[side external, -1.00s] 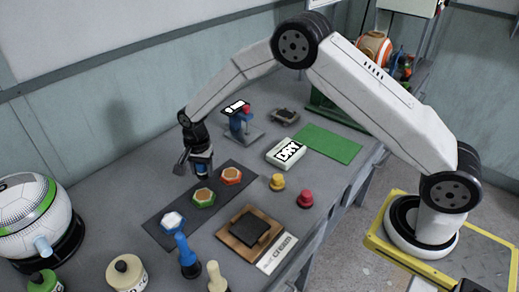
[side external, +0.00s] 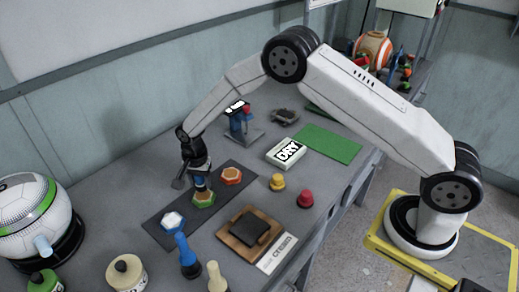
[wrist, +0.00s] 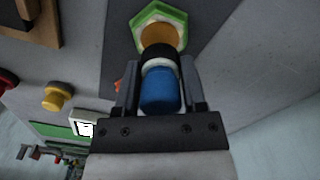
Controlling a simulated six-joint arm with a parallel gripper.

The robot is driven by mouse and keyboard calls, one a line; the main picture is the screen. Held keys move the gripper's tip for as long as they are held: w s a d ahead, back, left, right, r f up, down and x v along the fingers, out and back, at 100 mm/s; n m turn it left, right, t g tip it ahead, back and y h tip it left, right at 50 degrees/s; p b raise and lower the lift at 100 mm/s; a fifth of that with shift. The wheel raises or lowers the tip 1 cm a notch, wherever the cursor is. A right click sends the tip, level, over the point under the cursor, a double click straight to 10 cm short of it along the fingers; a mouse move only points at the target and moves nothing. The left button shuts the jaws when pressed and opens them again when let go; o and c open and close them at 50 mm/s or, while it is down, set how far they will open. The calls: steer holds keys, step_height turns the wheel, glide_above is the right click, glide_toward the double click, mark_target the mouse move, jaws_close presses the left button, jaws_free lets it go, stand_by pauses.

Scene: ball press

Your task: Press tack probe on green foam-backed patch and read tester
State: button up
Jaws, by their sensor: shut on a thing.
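The green foam-backed patch (side external: 203,199) is a green-rimmed hexagon with an orange-brown face, lying on the dark mat (side external: 160,228). It also shows in the wrist view (wrist: 160,34). My gripper (side external: 199,178) is shut on the tack probe, whose blue body (wrist: 160,92) with a white ring and black end lies between the fingers. The probe is upright, with its end over the green patch. I cannot tell whether it touches the patch. The tester (side external: 239,122), a blue stand with a display, stands behind; its reading is too small to make out.
An orange-rimmed patch (side external: 231,175) and a blue-rimmed white patch (side external: 172,220) share the mat.

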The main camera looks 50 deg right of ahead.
mark_target(201, 189)
steer(key=shift+f, duration=1.2)
steer(key=shift+f, duration=0.55)
stand_by(1.2)
steer(key=shift+r, duration=0.15)
steer(key=shift+r, duration=3.35)
